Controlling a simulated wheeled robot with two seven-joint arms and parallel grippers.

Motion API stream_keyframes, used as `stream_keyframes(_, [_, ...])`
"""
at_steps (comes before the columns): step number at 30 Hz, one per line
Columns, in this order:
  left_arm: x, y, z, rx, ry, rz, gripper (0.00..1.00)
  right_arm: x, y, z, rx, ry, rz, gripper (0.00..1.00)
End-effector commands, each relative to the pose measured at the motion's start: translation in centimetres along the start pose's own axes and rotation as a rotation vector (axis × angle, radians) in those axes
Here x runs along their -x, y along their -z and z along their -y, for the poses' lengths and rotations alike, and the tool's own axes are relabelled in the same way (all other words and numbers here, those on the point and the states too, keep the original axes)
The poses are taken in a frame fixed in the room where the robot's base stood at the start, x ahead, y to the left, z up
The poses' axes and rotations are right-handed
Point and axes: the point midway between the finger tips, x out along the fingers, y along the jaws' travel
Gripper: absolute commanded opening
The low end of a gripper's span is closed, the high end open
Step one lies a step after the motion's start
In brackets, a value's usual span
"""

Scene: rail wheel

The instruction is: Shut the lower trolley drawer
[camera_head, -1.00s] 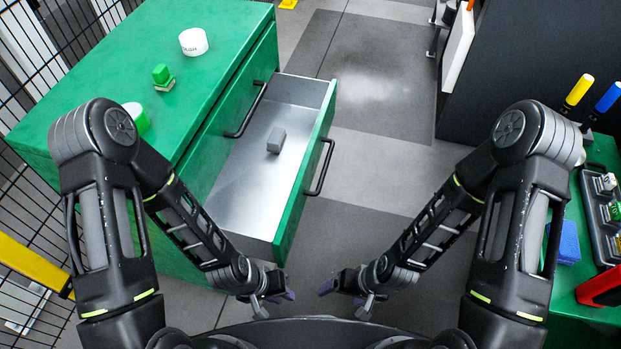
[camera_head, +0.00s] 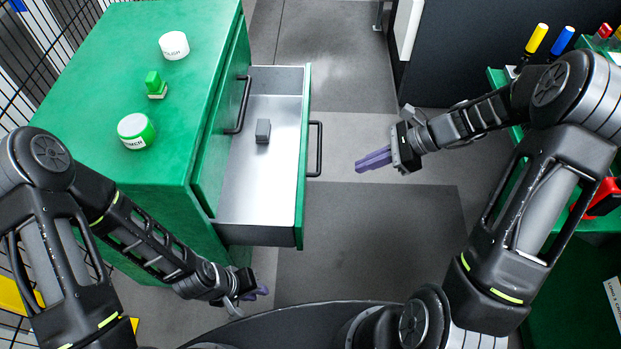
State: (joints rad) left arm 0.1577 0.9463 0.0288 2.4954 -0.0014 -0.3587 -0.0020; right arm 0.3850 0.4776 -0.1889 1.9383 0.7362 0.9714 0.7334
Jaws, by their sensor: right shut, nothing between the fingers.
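The green trolley (camera_head: 110,60) stands at the left. Its lower drawer (camera_head: 262,185) is pulled out to the right, with a grey metal inside, a green front and a black bar handle (camera_head: 318,149). A small grey block (camera_head: 263,131) lies in it. The upper drawer, with its own black handle (camera_head: 243,104), looks shut. My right gripper (camera_head: 360,165) is shut and empty, to the right of the lower drawer's handle and apart from it, its purple fingers pointing left. My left gripper (camera_head: 262,291) is low, near the trolley's front corner; its fingers are too small to judge.
On the trolley top are a white round tub (camera_head: 173,45), a green stamp-like piece (camera_head: 155,84) and a green-and-white tub (camera_head: 135,131). A green bench (camera_head: 575,285) with tools stands at the right. The floor right of the drawer is clear.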

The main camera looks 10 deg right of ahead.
Motion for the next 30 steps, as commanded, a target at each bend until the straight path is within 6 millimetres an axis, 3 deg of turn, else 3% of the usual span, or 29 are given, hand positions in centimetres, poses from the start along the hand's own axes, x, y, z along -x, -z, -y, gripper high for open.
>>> stream_keyframes(14, [-0.1, 0.0, 0.1, 0.001, 0.001, 0.0, 0.22, -1.3, 0.1, -0.1, 0.005, -0.005, -0.002, 0.0])
stream_keyframes(20, [-0.3, 0.0, 0.2, 0.001, 0.001, 0.0, 0.22, -4.4, 0.1, -0.2, 0.005, -0.007, -0.002, 0.0])
stream_keyframes(29, [-0.7, 0.0, 0.3, 0.001, 0.001, 0.0, 0.22, -10.4, 0.1, -0.2, 0.005, -0.007, -0.002, 0.0])
stream_keyframes(30, [-0.5, 0.0, 0.2, 0.001, 0.001, 0.0, 0.22, -10.8, -0.5, -0.2, 0.008, -0.005, -0.002, 0.0])
